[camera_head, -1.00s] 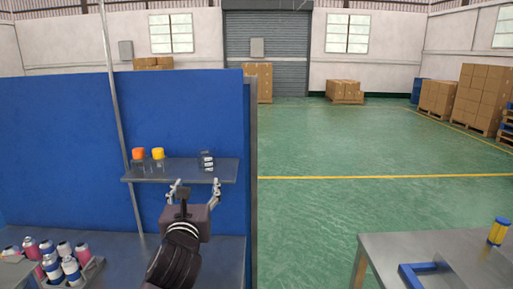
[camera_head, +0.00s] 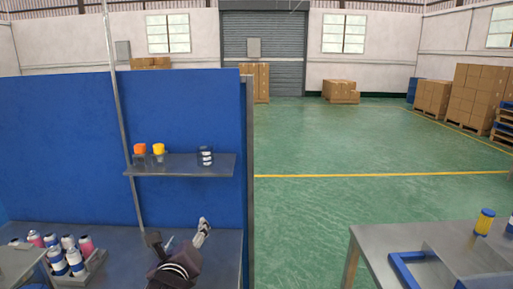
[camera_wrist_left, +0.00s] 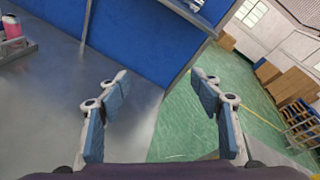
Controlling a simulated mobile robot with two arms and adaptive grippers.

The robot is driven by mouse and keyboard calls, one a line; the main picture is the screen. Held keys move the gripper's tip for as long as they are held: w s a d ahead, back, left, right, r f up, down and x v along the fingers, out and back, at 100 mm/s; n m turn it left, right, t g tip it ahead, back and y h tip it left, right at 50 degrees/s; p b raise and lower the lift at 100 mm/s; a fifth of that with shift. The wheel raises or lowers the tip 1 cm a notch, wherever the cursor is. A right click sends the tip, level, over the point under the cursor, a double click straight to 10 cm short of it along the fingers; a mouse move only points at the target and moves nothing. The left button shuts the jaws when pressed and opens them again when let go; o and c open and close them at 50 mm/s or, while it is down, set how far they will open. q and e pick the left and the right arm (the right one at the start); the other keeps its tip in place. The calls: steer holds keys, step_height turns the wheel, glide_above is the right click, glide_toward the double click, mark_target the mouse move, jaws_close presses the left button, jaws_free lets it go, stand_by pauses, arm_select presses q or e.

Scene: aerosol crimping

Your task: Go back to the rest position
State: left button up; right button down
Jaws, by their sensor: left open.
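My left gripper (camera_head: 186,236) is low in front of the blue panel, below the shelf and over the grey bench top. In the left wrist view my left gripper (camera_wrist_left: 163,95) has its two fingers wide apart with nothing between them. Part of it is hidden behind its own wrist in the head view. My right gripper is not in view.
Several cans (camera_head: 75,262) stand in a tray at the lower left. A second table (camera_head: 385,243) stands right; the green floor between is clear.

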arm_select(q)
steer(key=s+a+f+n+g, duration=0.2)
steer(key=s+f+n+g, duration=0.4)
steer(key=s+f+n, duration=1.05)
steer(key=s+a+f+n+g+h, duration=0.1)
steer(key=s+f+n+g, duration=0.2)
steer(key=s+f+n, duration=0.5)
steer(key=s+f+n+g+h, duration=0.1)
steer(key=s+f+n+g, duration=0.15)
steer(key=s, duration=0.95)
step_height(320, 180, down, 26)
steer(key=s+g, duration=0.2)
steer(key=s+a+f+m, duration=0.1)
steer(key=s+a+f, duration=0.2)
steer(key=s+f, duration=1.4)
steer(key=shift+s+g+y, duration=0.3)
steer(key=shift+s+g, duration=0.05)
steer(key=shift+s, duration=0.05)
